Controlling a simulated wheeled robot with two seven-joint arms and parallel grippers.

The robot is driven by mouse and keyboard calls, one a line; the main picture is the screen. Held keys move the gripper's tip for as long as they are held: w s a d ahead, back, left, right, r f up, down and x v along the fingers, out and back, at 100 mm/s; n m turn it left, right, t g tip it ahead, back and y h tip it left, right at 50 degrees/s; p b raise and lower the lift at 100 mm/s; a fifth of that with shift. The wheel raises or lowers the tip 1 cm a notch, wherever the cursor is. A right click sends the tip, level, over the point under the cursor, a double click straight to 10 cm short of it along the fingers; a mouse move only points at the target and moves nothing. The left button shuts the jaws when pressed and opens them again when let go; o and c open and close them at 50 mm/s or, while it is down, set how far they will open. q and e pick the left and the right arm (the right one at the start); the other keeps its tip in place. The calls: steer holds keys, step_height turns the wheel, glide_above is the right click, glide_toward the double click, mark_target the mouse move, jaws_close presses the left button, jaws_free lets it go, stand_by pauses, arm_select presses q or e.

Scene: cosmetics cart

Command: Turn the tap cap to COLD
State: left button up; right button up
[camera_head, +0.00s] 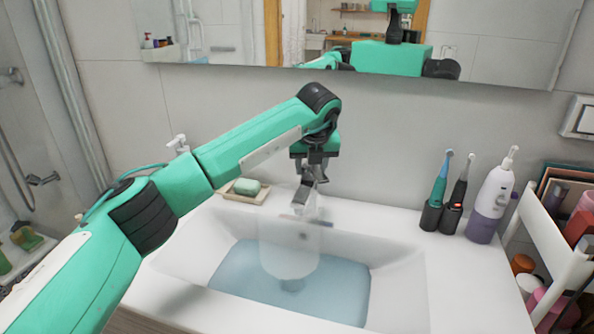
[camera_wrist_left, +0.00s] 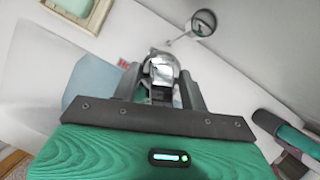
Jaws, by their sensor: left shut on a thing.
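The tap (camera_head: 305,206) stands at the back edge of the white sink and is partly hidden by my gripper. A pale translucent stream shows below it over bluish water in the basin (camera_head: 400,270). My left gripper (camera_head: 311,180) points down at the top of the tap. In the left wrist view, the gripper (camera_wrist_left: 161,78) is shut on the shiny tap cap (camera_wrist_left: 162,68), with a finger on each side. A red label (camera_wrist_left: 124,64) shows partly beside the left finger; its full text is hidden. My right gripper is not in view.
A soap dish (camera_head: 232,195) with green soap (camera_head: 247,187) lies left of the tap. Electric toothbrushes (camera_head: 437,195) and a white and purple bottle (camera_head: 490,205) stand to the right. A cosmetics cart (camera_head: 548,238) is at far right. A mirror (camera_head: 500,45) hangs behind.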

arm_select(q)
steer(key=shift+w+d+r+n+y+b, duration=0.1)
steer(key=shift+n+y+b, duration=0.5)
steer(key=shift+n, duration=1)
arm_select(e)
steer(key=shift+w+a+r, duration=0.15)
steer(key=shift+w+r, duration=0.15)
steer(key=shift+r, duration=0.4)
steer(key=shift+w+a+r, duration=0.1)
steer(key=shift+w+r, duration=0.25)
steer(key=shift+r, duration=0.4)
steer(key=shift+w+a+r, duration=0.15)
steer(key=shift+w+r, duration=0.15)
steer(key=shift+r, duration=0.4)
arm_select(q)
steer(key=o, duration=1.4)
steer(key=shift+d+r, duration=0.15)
steer(key=shift+r, duration=0.25)
steer(key=b+v, duration=0.1)
steer(key=v, duration=1.2)
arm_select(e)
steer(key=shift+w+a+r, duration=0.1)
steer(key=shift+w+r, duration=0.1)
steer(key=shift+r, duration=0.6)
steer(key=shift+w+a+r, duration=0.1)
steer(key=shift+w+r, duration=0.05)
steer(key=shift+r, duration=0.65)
